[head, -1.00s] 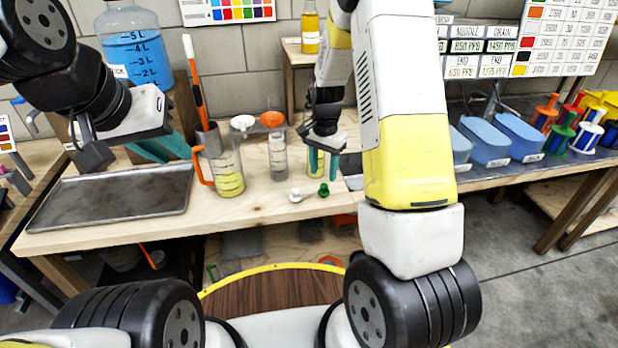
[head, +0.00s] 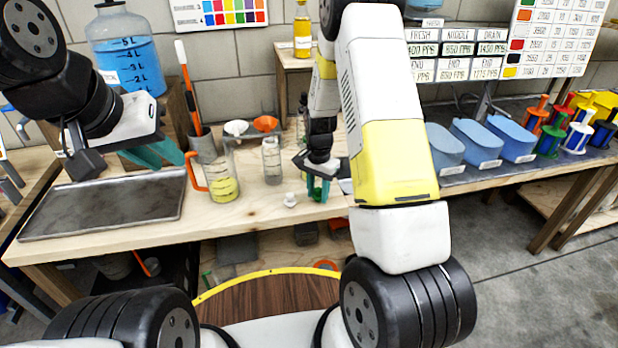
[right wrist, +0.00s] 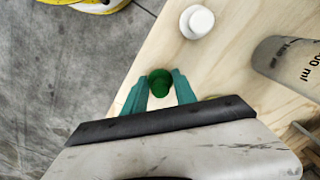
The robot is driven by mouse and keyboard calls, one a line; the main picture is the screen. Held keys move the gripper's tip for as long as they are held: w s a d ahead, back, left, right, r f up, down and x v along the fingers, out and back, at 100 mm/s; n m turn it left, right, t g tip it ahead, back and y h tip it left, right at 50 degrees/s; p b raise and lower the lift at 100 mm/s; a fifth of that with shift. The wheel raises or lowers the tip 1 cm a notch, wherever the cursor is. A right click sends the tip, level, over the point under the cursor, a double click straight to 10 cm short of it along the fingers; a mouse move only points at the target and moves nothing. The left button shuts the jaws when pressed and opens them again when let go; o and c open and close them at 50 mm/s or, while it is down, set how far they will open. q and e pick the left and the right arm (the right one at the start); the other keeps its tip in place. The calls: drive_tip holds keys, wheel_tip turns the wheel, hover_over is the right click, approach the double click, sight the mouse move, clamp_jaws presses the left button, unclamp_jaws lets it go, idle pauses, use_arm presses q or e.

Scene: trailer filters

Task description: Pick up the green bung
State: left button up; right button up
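The green bung (right wrist: 160,83) stands on the wooden bench, between the two teal fingertips of my right gripper (right wrist: 162,88) in the right wrist view. The fingers sit on either side of it with little or no gap; I cannot tell whether they touch it. In the head view my right gripper (head: 318,187) points down at the front of the bench, and the bung (head: 317,197) is partly hidden by the fingers. My left gripper (head: 160,153) is open and empty above the metal tray, far from the bung.
A white bung (head: 290,200) stands just left of the right gripper; it also shows in the right wrist view (right wrist: 196,21). A jug with an orange handle (head: 222,185) and a clear cylinder (head: 272,160) stand further left. The metal tray (head: 100,205) lies at the bench's left.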

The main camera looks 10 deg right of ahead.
clamp_jaws()
drive_tip(key=shift+r, duration=0.2)
